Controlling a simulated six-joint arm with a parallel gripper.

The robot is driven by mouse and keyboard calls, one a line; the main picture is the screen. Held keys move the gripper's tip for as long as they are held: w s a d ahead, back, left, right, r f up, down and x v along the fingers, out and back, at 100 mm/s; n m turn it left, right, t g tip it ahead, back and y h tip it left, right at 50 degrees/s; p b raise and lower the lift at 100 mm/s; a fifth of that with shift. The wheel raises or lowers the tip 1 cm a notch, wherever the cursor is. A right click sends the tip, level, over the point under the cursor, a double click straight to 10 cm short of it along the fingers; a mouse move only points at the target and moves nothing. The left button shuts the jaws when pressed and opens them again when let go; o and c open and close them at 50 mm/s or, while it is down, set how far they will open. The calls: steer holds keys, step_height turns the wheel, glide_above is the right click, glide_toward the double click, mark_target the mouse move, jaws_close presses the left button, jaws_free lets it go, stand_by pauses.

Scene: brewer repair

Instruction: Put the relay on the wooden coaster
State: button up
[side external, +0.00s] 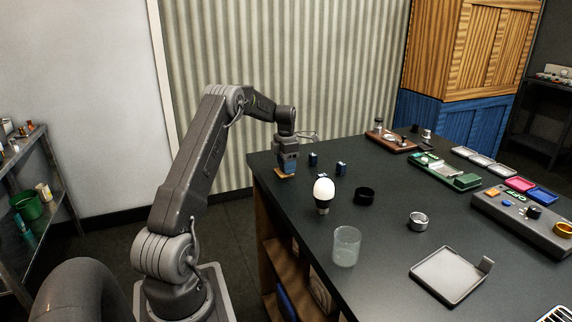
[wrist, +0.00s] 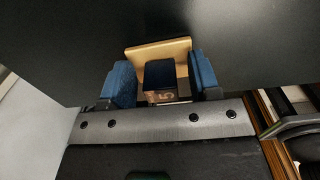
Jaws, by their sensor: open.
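The wooden coaster (side external: 279,176) lies near the far left corner of the dark table, under my gripper (side external: 287,168). In the wrist view the tan coaster (wrist: 158,49) shows behind a dark blue block (wrist: 159,74) with a marked lower face, which looks like the relay. The block is over the coaster, but its underside is hidden. The blue fingers of my gripper (wrist: 163,84) are open on either side of the block, with a narrow gap at each side. In the side view the fingers hide the block.
Two small blue blocks (side external: 313,159) (side external: 341,168) stand right of my gripper. A white bulb (side external: 323,190), a black ring (side external: 364,196) and a glass (side external: 346,246) are nearer the front. A grey tray (side external: 446,275) lies front right. The table edge is close on the left.

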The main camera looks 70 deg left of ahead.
step_height(320, 180, up, 12)
steer(key=s+d+r+m+t+y, duration=0.1)
steer(key=d+r+m, duration=0.55)
steer(key=d, duration=0.65)
steer(key=d+r+m+t, duration=0.1)
steer(key=d+r+m, duration=0.3)
steer(key=d+m, duration=0.8)
steer(key=s+d+f+m+t, duration=0.1)
steer(key=s+d+f+m, duration=0.2)
steer(key=s+d+m, duration=0.5)
steer(key=s+d+f+m+t+h, duration=0.1)
steer(key=s+d+f+m+t, duration=0.1)
steer(key=s+d+m, duration=0.7)
steer(key=d+f, duration=0.1)
steer(key=d, duration=0.2)
steer(key=shift+s+t, duration=0.3)
